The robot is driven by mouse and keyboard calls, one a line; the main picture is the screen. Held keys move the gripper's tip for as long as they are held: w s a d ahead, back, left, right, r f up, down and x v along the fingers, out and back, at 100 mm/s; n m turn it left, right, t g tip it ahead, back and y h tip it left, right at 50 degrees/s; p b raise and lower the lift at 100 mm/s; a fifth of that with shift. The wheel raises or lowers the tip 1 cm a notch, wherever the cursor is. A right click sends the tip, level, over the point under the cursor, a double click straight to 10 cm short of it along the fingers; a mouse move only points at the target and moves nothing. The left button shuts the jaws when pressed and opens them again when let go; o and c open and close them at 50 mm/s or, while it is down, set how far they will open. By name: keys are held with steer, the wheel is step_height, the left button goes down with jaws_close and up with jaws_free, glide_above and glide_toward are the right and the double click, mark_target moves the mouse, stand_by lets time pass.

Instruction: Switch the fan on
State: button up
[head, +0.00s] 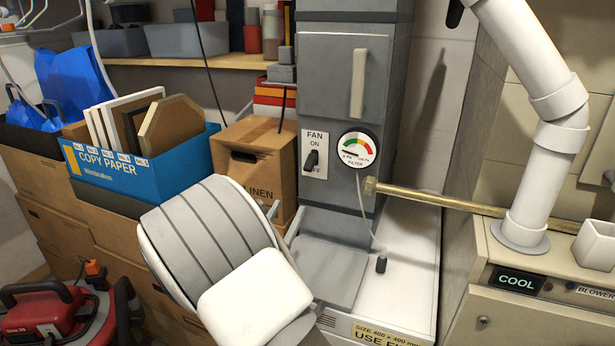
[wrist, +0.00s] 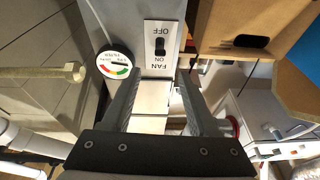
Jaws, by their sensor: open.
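The fan switch (head: 311,161) is a dark toggle on a white plate marked FAN, ON and OFF, on the front of the grey furnace cabinet (head: 328,120). ON is above the toggle and OFF below it. I cannot tell for sure which way the toggle leans. The wrist view shows the switch (wrist: 160,46) upside down, just beyond the fingertips and between their lines. My gripper (head: 284,217) is open and empty, below and left of the switch in the head view. Its fingers (wrist: 160,82) are apart and not touching the toggle. My arm hides part of the cabinet's lower left.
A round filter gauge (head: 356,149) sits right of the switch, with a brass pipe (head: 440,196) below it. A cardboard box (head: 253,160) and blue paper box (head: 145,178) stand left. A white duct (head: 540,120) rises at right.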

mark_target(306, 169)
steer(key=shift+t+h, duration=0.4)
steer(key=shift+t, duration=0.1)
steer(key=b+x, duration=0.3)
steer(key=x, duration=1.2)
steer(key=shift+w+a+f, duration=0.1)
steer(key=shift+w+f, duration=0.05)
jaws_close()
